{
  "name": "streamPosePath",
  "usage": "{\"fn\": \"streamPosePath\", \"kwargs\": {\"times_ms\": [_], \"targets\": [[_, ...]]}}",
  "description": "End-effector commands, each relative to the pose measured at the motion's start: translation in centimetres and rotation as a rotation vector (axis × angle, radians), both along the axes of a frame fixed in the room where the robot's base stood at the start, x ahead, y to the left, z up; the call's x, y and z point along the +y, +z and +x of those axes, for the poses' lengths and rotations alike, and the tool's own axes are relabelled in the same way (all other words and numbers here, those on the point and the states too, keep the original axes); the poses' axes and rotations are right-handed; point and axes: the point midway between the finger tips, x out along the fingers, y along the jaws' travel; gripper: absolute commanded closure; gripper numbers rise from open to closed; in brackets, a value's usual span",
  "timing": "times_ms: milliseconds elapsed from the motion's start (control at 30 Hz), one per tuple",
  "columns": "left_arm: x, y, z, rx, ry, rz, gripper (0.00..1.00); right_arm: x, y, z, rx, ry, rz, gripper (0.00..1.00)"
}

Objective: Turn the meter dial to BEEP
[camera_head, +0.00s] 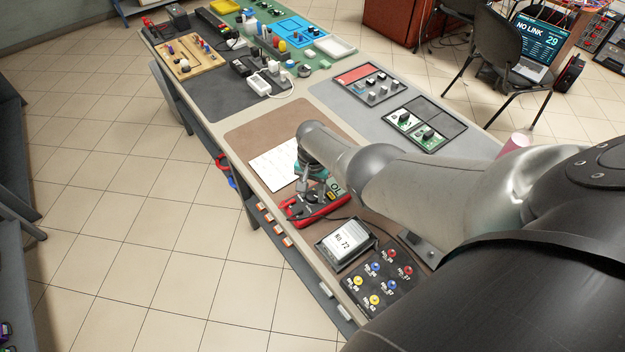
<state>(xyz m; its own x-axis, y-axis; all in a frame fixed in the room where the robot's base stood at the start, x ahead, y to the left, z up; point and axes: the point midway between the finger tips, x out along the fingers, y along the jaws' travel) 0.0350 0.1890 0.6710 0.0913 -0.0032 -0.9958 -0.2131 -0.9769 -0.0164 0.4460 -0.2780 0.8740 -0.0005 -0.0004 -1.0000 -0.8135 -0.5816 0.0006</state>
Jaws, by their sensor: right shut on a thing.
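The meter (327,208) is a small red-cased instrument lying on the near part of the bench, with a greenish display at its right end. My right arm reaches in from the right, and my right gripper (309,194) points down over the meter's face. It is shut on the meter dial, which the fingers mostly hide. The dial's markings, including BEEP, are too small to read, so its setting cannot be told. My left gripper is not in view.
A white paper sheet (273,168) lies behind the meter. A boxed display (344,242) reading 72 and a black panel (381,279) with coloured sockets stand in front. Two trays of modules (427,122) lie farther back. Tiled floor is clear at left.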

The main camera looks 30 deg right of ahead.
Motion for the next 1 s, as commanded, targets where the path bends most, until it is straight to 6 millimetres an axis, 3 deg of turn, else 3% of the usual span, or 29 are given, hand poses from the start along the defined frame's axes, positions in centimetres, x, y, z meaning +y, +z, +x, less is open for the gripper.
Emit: {"fn": "streamPosePath", "kwargs": {"times_ms": [67, 100, 367, 733, 1000], "targets": [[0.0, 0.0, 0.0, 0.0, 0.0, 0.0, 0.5, 0.0, 0.1, 0.1, -0.003, 0.001, -0.001, 1.0], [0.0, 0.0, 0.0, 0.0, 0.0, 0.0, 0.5, 0.0, 0.1, 0.1, -0.003, 0.001, 0.0, 0.53], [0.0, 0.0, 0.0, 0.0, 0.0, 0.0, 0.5, 0.0, 0.1, 0.1, -0.001, 0.001, 0.0, 0.25], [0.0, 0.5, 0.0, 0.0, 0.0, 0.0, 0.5, 0.0, 0.6, 0.0, 0.0, 0.001, 0.0, 0.25], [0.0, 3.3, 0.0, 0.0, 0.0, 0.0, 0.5, 0.0, 3.9, 0.0, -0.002, 0.0, 0.0, 0.25]]}}
